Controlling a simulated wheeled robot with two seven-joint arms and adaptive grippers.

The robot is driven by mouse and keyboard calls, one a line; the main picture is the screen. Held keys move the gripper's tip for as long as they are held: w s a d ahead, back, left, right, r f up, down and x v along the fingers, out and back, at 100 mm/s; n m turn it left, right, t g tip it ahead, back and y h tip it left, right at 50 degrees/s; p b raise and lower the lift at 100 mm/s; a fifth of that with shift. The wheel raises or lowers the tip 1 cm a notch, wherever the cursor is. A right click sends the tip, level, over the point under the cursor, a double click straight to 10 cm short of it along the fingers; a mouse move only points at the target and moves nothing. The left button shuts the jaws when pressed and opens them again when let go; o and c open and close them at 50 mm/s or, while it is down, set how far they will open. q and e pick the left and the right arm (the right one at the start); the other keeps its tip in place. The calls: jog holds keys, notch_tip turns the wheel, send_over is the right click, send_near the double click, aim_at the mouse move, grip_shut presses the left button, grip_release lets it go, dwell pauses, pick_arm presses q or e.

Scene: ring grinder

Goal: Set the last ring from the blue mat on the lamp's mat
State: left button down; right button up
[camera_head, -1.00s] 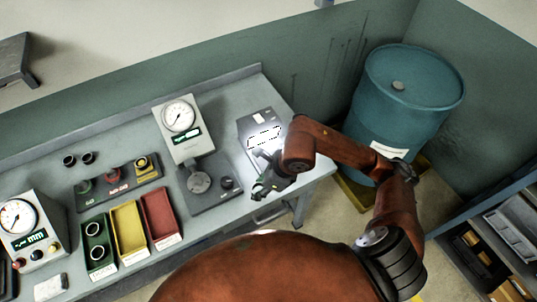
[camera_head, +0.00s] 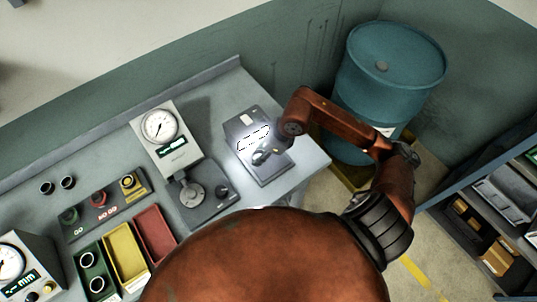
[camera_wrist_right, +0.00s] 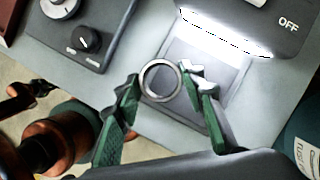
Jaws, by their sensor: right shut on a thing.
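A metal ring (camera_wrist_right: 160,81) stands out between the two green fingers of my right gripper (camera_wrist_right: 162,88) in the right wrist view. The gripper is shut on it. The lamp's mat (camera_wrist_right: 215,68) is a grey square under the bright lamp strip. The ring overlaps its left edge in that view; I cannot tell whether it touches the mat. In the head view my right gripper (camera_head: 262,156) is small, in front of the lit lamp (camera_head: 247,119), and the ring is not clear there. No blue mat can be made out. My left gripper is not in view.
Two dark rings (camera_head: 57,185) lie on the bench at the left. A dial gauge (camera_head: 160,128) with its base stands left of the lamp. Green, yellow and red trays (camera_head: 125,252) sit at the front; the green one holds rings. A blue drum (camera_head: 385,85) stands behind my arm.

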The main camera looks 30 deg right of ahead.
send_over(269, 160)
jog(key=a, duration=0.2)
jog(key=f, duration=0.4)
jog(key=shift+s+d, duration=0.25)
jog(key=shift+s, duration=0.15)
jog(key=shift+w+d+f, duration=0.25)
jog(key=shift+d+f, duration=0.05)
jog(key=shift+f, duration=0.2)
jog(key=f, duration=0.1)
jog(key=f+p, duration=0.1)
jog(key=f, duration=0.1)
jog(key=shift+d, duration=0.3)
jog(key=shift+f, duration=0.35)
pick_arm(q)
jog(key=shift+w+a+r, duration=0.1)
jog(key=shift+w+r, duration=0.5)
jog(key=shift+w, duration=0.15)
pick_arm(e)
jog(key=shift+w+f, duration=0.1)
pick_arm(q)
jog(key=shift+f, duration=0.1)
pick_arm(e)
jog(key=shift+f, duration=0.15)
jog(key=o, duration=1.2)
